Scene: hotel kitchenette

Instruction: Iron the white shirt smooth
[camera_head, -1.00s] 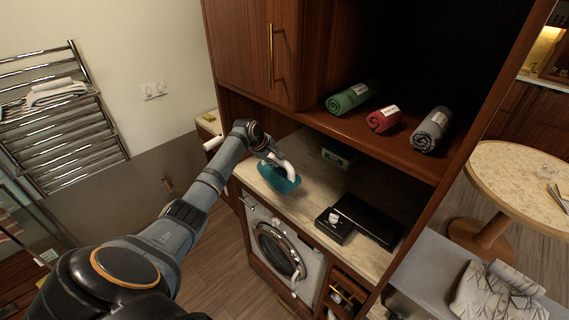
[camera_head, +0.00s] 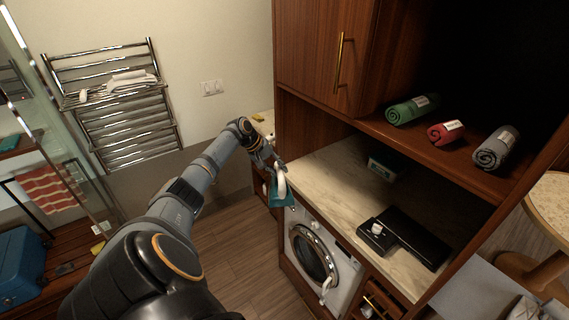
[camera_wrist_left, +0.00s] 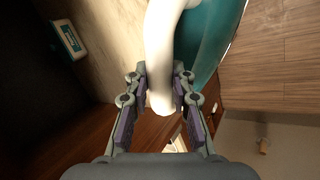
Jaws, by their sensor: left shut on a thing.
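The iron has a teal body (camera_head: 283,198) and a white handle (camera_head: 280,181). My left gripper (camera_head: 277,165) is shut on the handle and holds the iron by the left end of the marble counter, above the washing machine's left side. In the left wrist view the white handle (camera_wrist_left: 158,50) sits between the two fingers (camera_wrist_left: 160,82), with the teal body (camera_wrist_left: 215,40) beside it. A crumpled whitish garment, likely the shirt (camera_head: 528,309), shows only in part at the bottom right. My right gripper is not in view.
The marble counter (camera_head: 335,195) holds a black flat case (camera_head: 418,238) and a small teal box (camera_head: 383,168). Rolled green, red and grey towels lie on the shelf (camera_head: 440,152) above. A washing machine (camera_head: 318,260) stands below. The wooden floor (camera_head: 235,245) left of it is clear.

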